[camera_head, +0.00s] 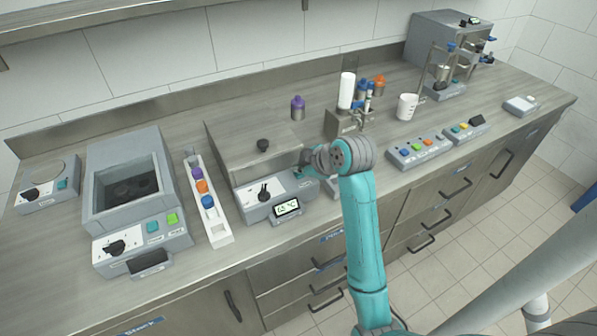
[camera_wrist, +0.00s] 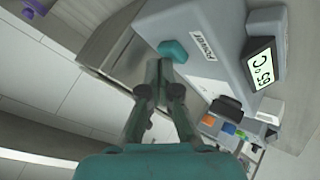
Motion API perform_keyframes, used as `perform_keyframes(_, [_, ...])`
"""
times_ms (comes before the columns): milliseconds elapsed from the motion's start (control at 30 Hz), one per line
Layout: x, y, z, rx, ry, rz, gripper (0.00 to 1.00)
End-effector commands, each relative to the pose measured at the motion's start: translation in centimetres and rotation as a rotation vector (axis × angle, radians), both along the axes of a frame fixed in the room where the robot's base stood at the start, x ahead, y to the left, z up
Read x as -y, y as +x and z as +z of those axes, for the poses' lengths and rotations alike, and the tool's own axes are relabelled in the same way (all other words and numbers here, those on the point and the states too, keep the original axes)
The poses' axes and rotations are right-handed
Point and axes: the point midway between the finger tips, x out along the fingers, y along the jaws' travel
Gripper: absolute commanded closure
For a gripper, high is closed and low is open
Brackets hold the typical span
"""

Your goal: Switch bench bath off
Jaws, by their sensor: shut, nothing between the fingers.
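The bench bath (camera_head: 247,146), a grey box with a lid and lid knob, stands at the middle of the bench. Its front panel has a black dial (camera_head: 264,192) and a lit temperature display (camera_head: 287,208), which also shows in the wrist view (camera_wrist: 262,68). In the wrist view a teal button (camera_wrist: 173,50) sits beside a POWER label (camera_wrist: 203,45). My gripper (camera_wrist: 165,67) is shut and empty, its fingertips right at this button; I cannot tell whether they touch it. In the head view my gripper (camera_head: 304,165) is at the panel's right end, hiding part of it.
A white rack (camera_head: 219,236) with several coloured bottles and an open-topped grey device (camera_head: 93,188) stand to the left. A stand with a white bottle (camera_head: 346,92), a white mug (camera_head: 406,106) and button boxes (camera_head: 419,148) are to the right. A purple bottle (camera_head: 298,108) stands behind.

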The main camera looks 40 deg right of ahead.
Motion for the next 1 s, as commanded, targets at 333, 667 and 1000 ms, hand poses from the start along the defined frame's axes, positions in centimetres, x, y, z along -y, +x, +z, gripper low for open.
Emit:
perform_keyframes(333, [0.0, 0.0, -0.3, -0.001, 0.0, 0.0, 1.0])
perform_keyframes(667, [0.0, 0.0, 0.7, 0.0, -0.001, 0.001, 1.0])
perform_keyframes(1000, [0.0, 0.0, 1.0, -0.001, 0.001, 0.001, 1.0])
